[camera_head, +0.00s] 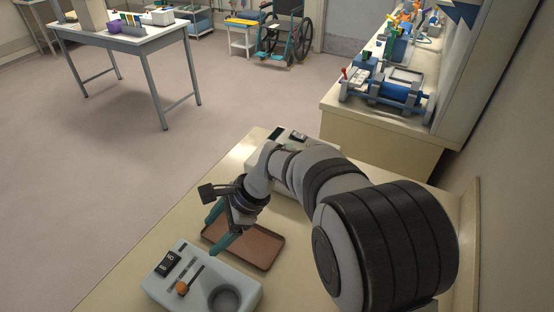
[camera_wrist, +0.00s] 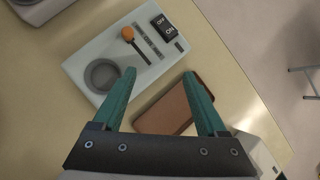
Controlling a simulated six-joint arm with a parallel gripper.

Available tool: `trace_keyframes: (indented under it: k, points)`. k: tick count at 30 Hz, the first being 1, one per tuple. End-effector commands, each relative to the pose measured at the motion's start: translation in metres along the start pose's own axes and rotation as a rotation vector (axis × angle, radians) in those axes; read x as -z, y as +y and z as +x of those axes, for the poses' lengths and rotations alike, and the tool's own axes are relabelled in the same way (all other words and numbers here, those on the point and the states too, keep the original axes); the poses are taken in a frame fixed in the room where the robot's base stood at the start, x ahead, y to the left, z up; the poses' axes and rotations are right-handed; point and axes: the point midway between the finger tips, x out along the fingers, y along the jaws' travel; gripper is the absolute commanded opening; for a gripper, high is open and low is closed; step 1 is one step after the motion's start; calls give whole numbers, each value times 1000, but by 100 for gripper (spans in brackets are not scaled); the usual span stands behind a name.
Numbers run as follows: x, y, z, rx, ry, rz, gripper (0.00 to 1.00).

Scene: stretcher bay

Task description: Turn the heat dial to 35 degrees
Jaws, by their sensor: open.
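I cannot make out a heat dial or any degree marks in either view. A pale control box (camera_head: 215,275) stands at the front of the bench, with an orange-knobbed lever (camera_head: 183,287), slots, a black switch and a round grey recess. The same box (camera_wrist: 90,55) and lever (camera_wrist: 128,33) show in the wrist view. A second pale box (camera_head: 291,134) with a dark display is partly hidden behind my arm. My gripper (camera_head: 219,228) is open and empty above the bench, near the brown tray. Its teal fingers (camera_wrist: 160,74) are spread in the wrist view.
The brown tray (camera_head: 265,247) lies between the two boxes, partly under my gripper. Bare bench (camera_head: 130,285) shows left of the control box. A wall stands on the right. A side counter (camera_head: 375,125) with blue equipment, a table (camera_head: 120,42) and a wheelchair (camera_head: 284,40) are farther off.

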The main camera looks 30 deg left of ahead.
Motion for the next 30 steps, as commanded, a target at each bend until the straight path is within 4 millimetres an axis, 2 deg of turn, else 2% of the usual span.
trace_keyframes:
  k: [1,3,5,7,8,10,11,12,13,14,15,18,19,21,23,26,30]
  points:
    - [19,10,2,-82,156,-95,75]
    - [54,10,-9,-164,418,-234,75]
    - [79,-6,-30,-186,648,-354,75]
    - [94,-41,-62,-160,911,-496,75]
    - [94,-59,-77,-134,1019,-559,75]
    - [81,-105,-113,-39,1253,-703,75]
    - [69,-125,-128,12,1344,-767,75]
    - [48,-150,-146,89,1454,-848,75]
    - [31,-166,-158,150,1526,-906,75]
    - [19,-177,-162,196,1580,-955,75]
    - [57,-164,-114,156,1567,-948,75]
    - [102,-152,-48,161,1566,-944,75]
    - [109,-150,-37,165,1566,-943,75]
    - [120,-149,-21,172,1567,-939,75]
    - [127,-150,-16,175,1567,-936,75]
    - [141,-161,-15,177,1568,-931,75]
    - [174,-187,-12,176,1568,-928,75]
